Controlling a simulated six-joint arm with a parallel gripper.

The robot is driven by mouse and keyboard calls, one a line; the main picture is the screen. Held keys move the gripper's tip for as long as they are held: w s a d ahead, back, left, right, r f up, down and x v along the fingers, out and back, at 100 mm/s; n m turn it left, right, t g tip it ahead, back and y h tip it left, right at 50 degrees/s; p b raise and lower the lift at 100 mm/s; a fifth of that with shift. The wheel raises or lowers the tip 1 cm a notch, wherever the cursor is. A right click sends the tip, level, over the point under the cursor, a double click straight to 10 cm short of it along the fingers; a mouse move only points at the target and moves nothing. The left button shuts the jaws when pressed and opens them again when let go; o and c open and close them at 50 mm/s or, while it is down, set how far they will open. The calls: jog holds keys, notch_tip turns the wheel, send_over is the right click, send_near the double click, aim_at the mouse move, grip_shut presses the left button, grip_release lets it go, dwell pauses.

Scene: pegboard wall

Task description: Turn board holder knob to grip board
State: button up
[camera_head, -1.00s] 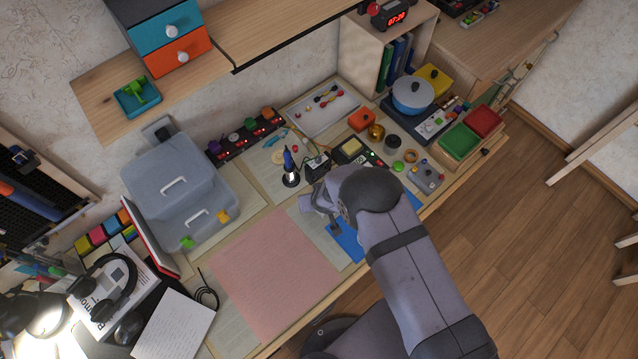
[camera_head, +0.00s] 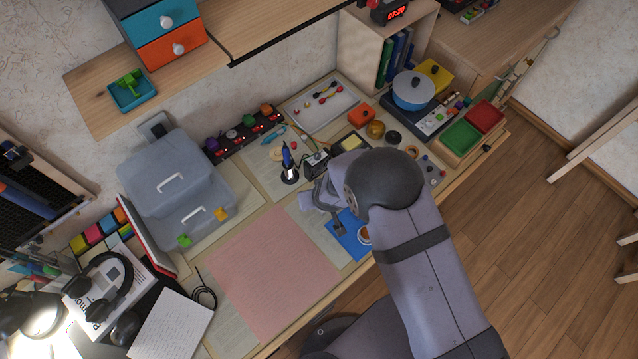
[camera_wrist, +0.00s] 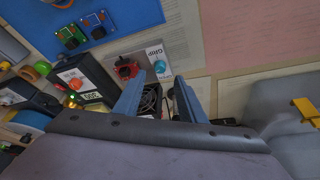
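The wrist view shows a light grey plate marked "GRIP" (camera_wrist: 155,50) with a light blue knob (camera_wrist: 160,66) on it. A red part with a dark centre (camera_wrist: 125,68) sits beside the plate on its left. My gripper (camera_wrist: 158,82) has its two blue-grey fingers spread with nothing between them. The knob appears just beyond the gap between the fingertips; I cannot tell how far off it is in depth. In the head view my gripper (camera_head: 322,198) is over the desk, left of the blue mat (camera_head: 345,240). My arm hides part of the desk there, and I cannot make out the knob.
A soldering iron in its stand (camera_head: 289,165) and a dark box (camera_head: 314,162) stand close behind my gripper. A grey toolbox (camera_head: 170,185) stands at the left. The pink sheet (camera_head: 270,270) is clear.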

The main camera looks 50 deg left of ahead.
jog(key=shift+v, duration=0.95)
